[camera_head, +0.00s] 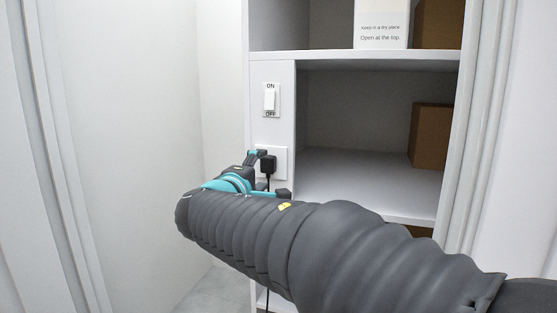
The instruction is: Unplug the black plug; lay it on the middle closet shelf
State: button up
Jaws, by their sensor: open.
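The black plug (268,163) sits in the white outlet plate (281,158) on the closet's narrow front panel. A dark cord hangs down from it behind my arm. My gripper (268,172) is at the outlet, with one finger close to the plug's upper left and another dark tip lower right. It is open, and I cannot tell whether a finger touches the plug. The middle closet shelf (350,180) is to the right of the outlet, white, with a bare front and left area. My arm hides part of its lower front edge.
A brown box (430,136) stands at the right of the middle shelf. The upper shelf (350,60) holds a white labelled box (382,25) and another brown box (438,24). An ON/OFF switch (270,100) is above the outlet. White door frames stand on both sides.

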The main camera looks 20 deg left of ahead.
aim_at(266, 166)
jog(key=shift+w+d+b, duration=0.15)
jog(key=shift+w+b, duration=0.2)
jog(key=shift+w, duration=1.55)
jog(key=shift+b, duration=0.8)
grip_shut()
jog(key=shift+s, duration=0.15)
jog(key=shift+s+a+b, duration=0.15)
jog(key=shift+s+b, duration=0.65)
jog(key=shift+s, duration=0.65)
jog(key=shift+s+a+b, duration=0.1)
jog(key=shift+s+b, duration=0.7)
jog(key=shift+s, duration=0.65)
